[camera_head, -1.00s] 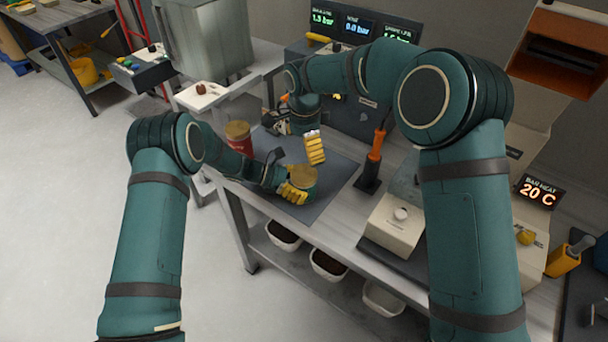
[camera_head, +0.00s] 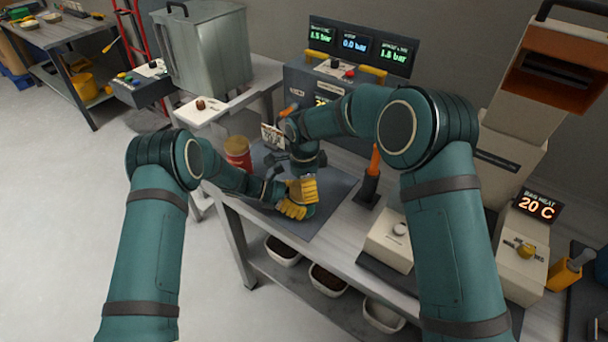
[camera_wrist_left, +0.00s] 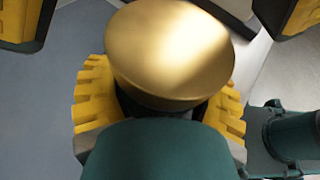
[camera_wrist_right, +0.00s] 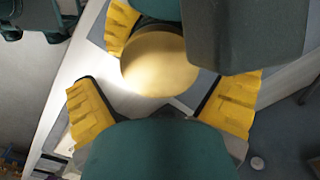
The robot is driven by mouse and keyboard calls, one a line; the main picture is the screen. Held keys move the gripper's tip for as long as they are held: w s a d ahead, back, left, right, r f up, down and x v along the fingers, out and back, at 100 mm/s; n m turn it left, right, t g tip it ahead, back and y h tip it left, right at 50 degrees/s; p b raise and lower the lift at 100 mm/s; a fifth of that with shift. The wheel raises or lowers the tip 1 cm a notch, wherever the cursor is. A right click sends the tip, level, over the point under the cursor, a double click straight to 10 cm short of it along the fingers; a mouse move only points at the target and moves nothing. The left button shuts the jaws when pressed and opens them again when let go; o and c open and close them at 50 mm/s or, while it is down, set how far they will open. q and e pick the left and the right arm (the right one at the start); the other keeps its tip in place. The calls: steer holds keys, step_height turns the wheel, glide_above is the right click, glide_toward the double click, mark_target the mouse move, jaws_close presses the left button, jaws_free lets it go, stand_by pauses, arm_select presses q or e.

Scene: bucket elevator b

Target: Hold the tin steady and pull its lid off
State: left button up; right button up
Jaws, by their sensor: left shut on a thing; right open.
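The tin's round gold lid (camera_wrist_left: 165,50) fills the upper middle of the left wrist view. The tin's body below it is almost wholly hidden. My left gripper (camera_head: 294,208) is shut on the tin, with a yellow finger on each side below the lid. My right gripper (camera_head: 303,188) is open, close above the tin, and hides it in the head view. In the right wrist view the lid (camera_wrist_right: 158,65) lies ahead of the right gripper's two spread fingers, apart from them. The lid sits on the tin.
A red tin with a gold lid (camera_head: 238,152) stands on the grey mat (camera_head: 330,190), left of the grippers. An orange-handled tool in a black holder (camera_head: 367,190) stands to the right. A control box with pressure displays (camera_head: 350,45) is behind. Bins (camera_head: 328,280) sit on the shelf below.

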steer(key=shift+f, duration=0.5)
steer(key=c, duration=1.3)
steer(key=shift+o, duration=0.2)
steer(key=shift+r, duration=0.1)
steer(key=shift+r, duration=0.1)
steer(key=shift+r, duration=0.3)
steer(key=shift+c, duration=0.2)
steer(key=shift+r, duration=0.35)
jaws_close()
steer(key=shift+r, duration=0.2)
